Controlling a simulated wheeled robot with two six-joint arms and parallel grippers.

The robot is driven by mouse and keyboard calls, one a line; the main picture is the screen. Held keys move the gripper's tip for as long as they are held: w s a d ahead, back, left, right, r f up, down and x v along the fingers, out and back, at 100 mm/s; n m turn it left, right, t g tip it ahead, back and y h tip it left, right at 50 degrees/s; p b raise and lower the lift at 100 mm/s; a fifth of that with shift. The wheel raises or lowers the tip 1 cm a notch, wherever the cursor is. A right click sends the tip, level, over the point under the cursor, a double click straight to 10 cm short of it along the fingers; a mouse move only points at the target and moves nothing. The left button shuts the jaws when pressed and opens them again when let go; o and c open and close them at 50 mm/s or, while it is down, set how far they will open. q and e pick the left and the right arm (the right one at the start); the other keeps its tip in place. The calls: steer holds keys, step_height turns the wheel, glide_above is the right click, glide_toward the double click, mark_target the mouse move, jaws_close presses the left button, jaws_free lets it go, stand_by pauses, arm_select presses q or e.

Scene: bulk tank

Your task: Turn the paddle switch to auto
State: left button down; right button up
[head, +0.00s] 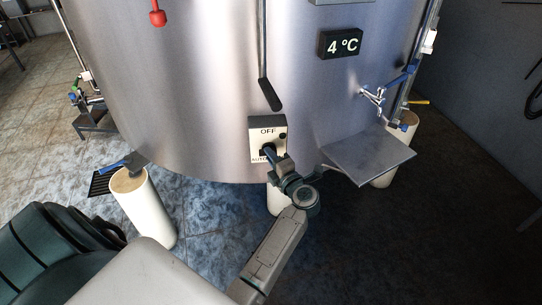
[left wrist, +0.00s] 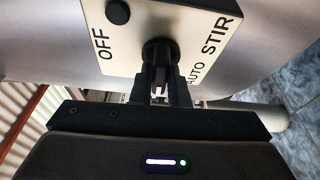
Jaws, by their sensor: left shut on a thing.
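The switch box (head: 255,138) is a white plate on the front of the tank, lettered OFF at the top and AUTO at the bottom. In the left wrist view the plate (left wrist: 135,35) also reads STIR next to AUTO. The dark paddle switch (left wrist: 159,51) stands out from the plate between OFF and AUTO. My left gripper (left wrist: 159,92) is shut on the paddle, close in front of the plate; it also shows in the head view (head: 271,155). The jaws hide part of the paddle, and I cannot tell exactly where it points. My right gripper is not in view.
The steel tank (head: 190,80) fills the back, with a 4 °C display (head: 340,42). A black round button (left wrist: 118,12) sits on the plate. A steel shelf (head: 368,158) juts out to the right of the switch, below a blue-handled tap (head: 373,95). White legs (head: 146,208) stand below.

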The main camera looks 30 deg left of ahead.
arm_select(q)
steer(key=shift+n+h, duration=0.3)
steer(key=shift+n, duration=0.1)
stand_by(0.3)
steer(key=c, duration=1.4)
jaws_free()
